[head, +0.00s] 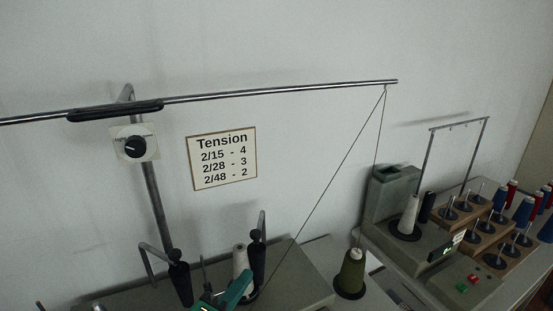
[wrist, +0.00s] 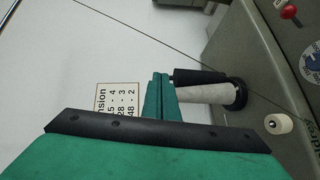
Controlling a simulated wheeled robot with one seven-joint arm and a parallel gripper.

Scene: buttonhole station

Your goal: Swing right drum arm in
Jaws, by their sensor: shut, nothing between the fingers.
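The right drum arm (head: 258,257) is a black upright post with a small knob and a thin metal rod above it; the rod looks turned nearly upward in the picture. My green gripper (head: 240,288) is low in the head view, just in front of a white thread cone (head: 240,258) and left of that post. In the wrist view my gripper (wrist: 160,78) is shut and empty. Its tips are close to a black post (wrist: 200,76) beside the white cone (wrist: 202,94); I cannot tell whether they touch. The left drum arm (head: 180,279) has its bent rod out to the left.
A long metal rail (head: 280,92) crosses above, with a thread running down from its right end. An olive cone (head: 351,272) stands right of the grey machine (head: 300,278). A thread rack (head: 480,225) with several spools is at far right. The tension sign (head: 222,158) hangs behind.

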